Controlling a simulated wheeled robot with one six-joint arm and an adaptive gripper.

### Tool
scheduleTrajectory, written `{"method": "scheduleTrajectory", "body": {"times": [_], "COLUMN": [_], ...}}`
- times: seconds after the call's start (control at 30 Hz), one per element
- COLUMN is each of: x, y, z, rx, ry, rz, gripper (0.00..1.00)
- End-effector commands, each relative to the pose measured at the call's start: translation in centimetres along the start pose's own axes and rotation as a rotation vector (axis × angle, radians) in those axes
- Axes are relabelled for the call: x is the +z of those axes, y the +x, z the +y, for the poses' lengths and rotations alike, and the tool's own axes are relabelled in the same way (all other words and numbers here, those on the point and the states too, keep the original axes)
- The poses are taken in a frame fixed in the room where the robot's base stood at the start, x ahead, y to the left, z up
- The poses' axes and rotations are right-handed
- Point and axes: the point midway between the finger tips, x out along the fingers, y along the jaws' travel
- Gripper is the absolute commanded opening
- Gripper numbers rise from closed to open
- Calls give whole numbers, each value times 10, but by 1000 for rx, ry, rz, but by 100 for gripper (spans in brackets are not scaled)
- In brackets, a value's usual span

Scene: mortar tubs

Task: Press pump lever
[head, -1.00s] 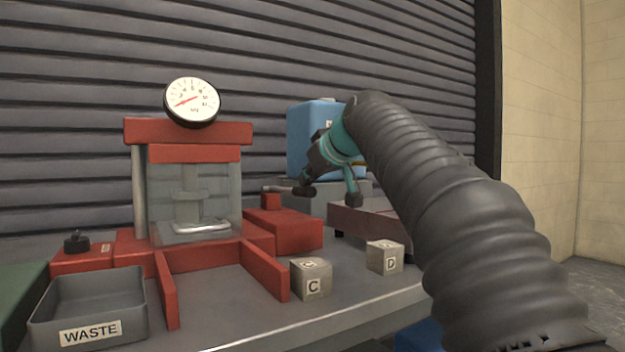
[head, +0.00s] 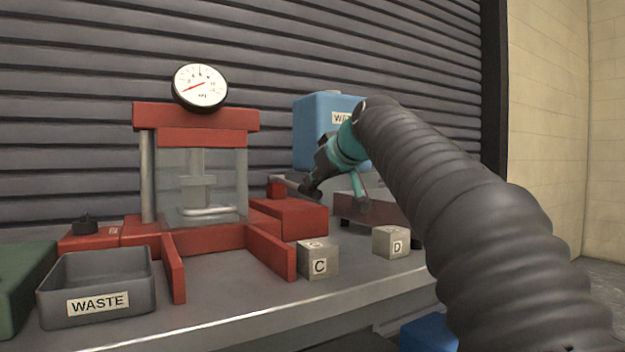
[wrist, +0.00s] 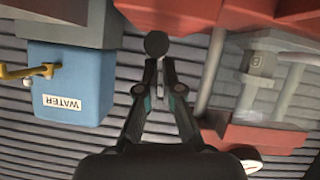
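The red press frame (head: 196,120) stands on the bench with a gauge (head: 200,87) on top; its needle points to the lower left. The pump (head: 290,217) is a low red block right of it. The grey lever (head: 293,182) slopes from its post down to the right toward my gripper (head: 313,189). In the wrist view, the black lever knob (wrist: 157,45) is right at the tips of my gripper (wrist: 158,62). The fingertips are close together, with a narrow gap and nothing clearly between them. Exact contact with the knob is hard to tell.
A grey WASTE tray (head: 60,294) sits at the front left beside a green object (head: 20,285). Cubes C (head: 318,258) and D (head: 391,242) stand in front of the pump. The blue WATER tank (head: 312,130) is behind my gripper. Bare bench lies along the front edge.

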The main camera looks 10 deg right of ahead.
Motion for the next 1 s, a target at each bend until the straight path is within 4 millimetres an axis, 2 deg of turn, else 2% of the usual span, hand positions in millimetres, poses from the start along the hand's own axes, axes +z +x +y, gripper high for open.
{"method": "scheduleTrajectory", "body": {"times": [0.03,0.17,0.47,0.57,0.8,1.0], "x": [18,10,-40,-27,-16,-9], "y": [11,7,-19,-36,-80,-105], "z": [1,2,-1,-4,-7,-8], "rx": [-10,-8,-4,-2,-2,-2], "ry": [6,4,-2,-3,-3,-3], "rz": [-45,-42,-8,-6,-2,0], "gripper": [0,0,0,0,0,0]}}
